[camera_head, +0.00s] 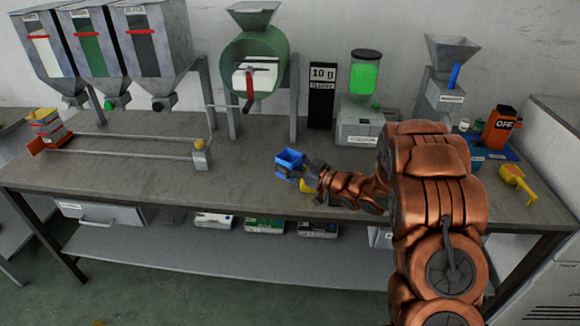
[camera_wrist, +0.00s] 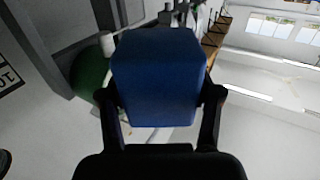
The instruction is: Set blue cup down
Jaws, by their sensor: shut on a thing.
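The blue cup (camera_head: 290,162) is in my gripper (camera_head: 305,171), near the front middle of the workbench in the head view. In the wrist view the blue cup (camera_wrist: 158,78) fills the middle, between the two dark fingers of my gripper (camera_wrist: 162,105). The fingers are shut on its sides. Its opening faces up in the head view. I cannot tell the gap between the cup and the bench top. A small yellow thing (camera_head: 306,186) shows just below my gripper, partly hidden by it.
The grey workbench (camera_head: 240,180) is clear left of the cup. A rail with a yellow-topped block (camera_head: 201,155) lies further left. A green drum machine (camera_head: 255,62), a "10 g" sign (camera_head: 322,95) and a green-jar dispenser (camera_head: 364,95) stand behind. A yellow scoop (camera_head: 518,182) lies right.

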